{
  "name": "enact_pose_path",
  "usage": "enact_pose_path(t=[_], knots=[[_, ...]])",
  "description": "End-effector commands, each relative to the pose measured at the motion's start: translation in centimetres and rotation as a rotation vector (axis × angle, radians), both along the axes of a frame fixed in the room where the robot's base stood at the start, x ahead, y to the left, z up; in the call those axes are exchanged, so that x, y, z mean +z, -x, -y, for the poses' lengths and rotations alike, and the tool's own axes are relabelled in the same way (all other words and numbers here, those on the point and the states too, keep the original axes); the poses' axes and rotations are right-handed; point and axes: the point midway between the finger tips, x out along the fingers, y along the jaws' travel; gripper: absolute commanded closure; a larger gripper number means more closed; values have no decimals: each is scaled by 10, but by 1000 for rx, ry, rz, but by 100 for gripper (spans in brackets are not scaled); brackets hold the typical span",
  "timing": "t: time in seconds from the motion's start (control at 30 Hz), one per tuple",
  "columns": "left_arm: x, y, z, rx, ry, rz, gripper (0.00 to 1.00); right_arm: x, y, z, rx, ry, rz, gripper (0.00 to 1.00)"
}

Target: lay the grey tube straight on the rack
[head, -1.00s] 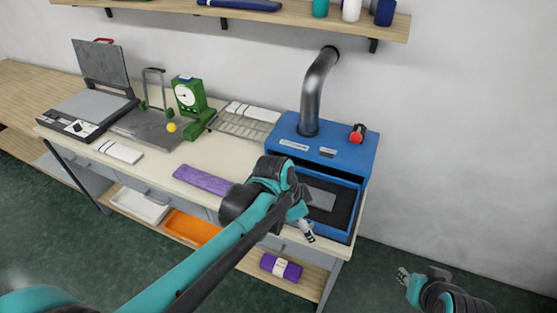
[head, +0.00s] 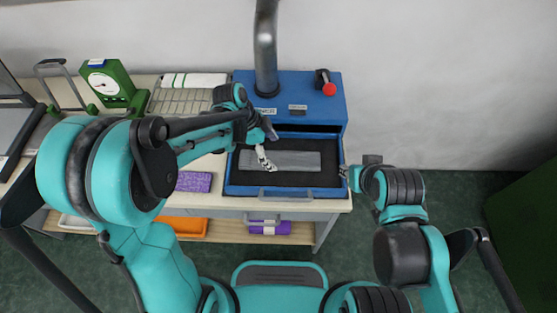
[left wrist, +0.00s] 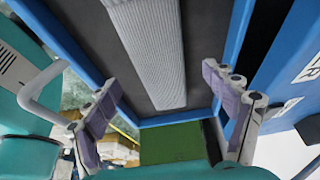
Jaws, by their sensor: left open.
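The grey tube (head: 290,161) lies flat in the dark tray of the open blue drawer (head: 232,184), lengthwise from left to right in the head view. It shows as a ribbed grey strip (left wrist: 150,50) in the left wrist view. My left gripper (head: 266,152) is over the tube's left end; in the left wrist view its fingers (left wrist: 165,110) are spread and empty, with the tube beyond them. My right gripper (head: 343,172) is by the drawer's right edge; its fingers are too small to judge. The wire rack (head: 180,100) stands left of the blue box, with a white striped roll on it.
The blue box (head: 315,112) with a metal pipe (head: 265,50) and a red knob (head: 329,89) stands behind the drawer. A green dial scale (head: 110,84) stands left of the rack. A purple piece (head: 194,182) lies on the table left of the drawer.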

Motion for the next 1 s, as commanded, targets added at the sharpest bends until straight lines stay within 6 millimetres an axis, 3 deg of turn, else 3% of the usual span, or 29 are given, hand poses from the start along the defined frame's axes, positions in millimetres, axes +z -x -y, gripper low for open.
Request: enact_pose_path(t=[0.2, 0.43, 0.47, 0.6, 1.0], knots=[[-31, 0, 16, -1, 0, 1, 16, -16, 0, 0, 0, 0, 0, 67], [-32, 0, 17, 0, 1, 1, 16, -15, 0, 0, 0, 0, 0, 67], [-32, 0, 17, 0, 1, 1, 21, -15, 0, 0, 0, 0, 0, 67], [-31, 0, 17, 0, 1, 1, 58, -15, 0, 0, 0, 0, 0, 67], [-29, 0, 17, 0, 0, 1, 58, -14, 0, 0, 0, 0, 0, 67]])
